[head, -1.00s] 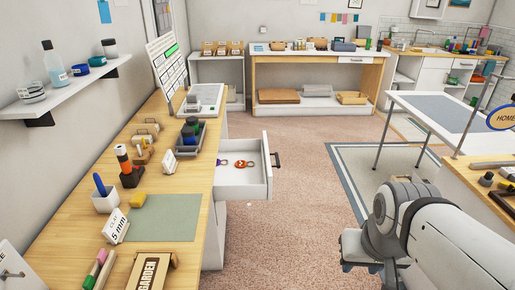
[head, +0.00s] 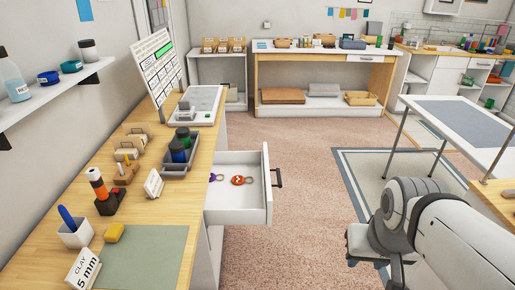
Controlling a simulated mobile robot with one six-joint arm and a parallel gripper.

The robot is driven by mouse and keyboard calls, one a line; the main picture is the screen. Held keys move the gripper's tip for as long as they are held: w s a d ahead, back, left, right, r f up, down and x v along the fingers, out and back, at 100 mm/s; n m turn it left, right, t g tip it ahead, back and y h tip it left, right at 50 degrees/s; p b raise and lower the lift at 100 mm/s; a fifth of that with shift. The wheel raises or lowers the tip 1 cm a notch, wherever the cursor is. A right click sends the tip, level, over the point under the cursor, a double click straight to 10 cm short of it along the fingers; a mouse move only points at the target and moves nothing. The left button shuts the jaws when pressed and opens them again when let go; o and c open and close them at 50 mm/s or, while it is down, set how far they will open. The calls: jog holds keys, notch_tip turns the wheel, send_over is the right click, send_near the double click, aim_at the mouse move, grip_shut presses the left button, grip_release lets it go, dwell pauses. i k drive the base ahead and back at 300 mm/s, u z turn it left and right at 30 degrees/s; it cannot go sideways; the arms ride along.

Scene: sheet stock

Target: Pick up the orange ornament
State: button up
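The orange ornament (head: 241,180) lies flat inside the open white drawer (head: 262,208), towards its front end. It is small and roundish, with lighter marks on it that are too small to make out. A purple item (head: 216,177) lies beside it, to the left and close to the desk. My arm shows at the lower right, well to the right of the drawer and apart from it. I cannot make out my gripper's fingers in this view.
The drawer juts over open carpet (head: 300,225). A light table (head: 470,120) stands at the right.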

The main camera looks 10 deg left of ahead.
aim_at(237, 179)
jog(key=i, duration=3.15)
jog(key=u, duration=2.7)
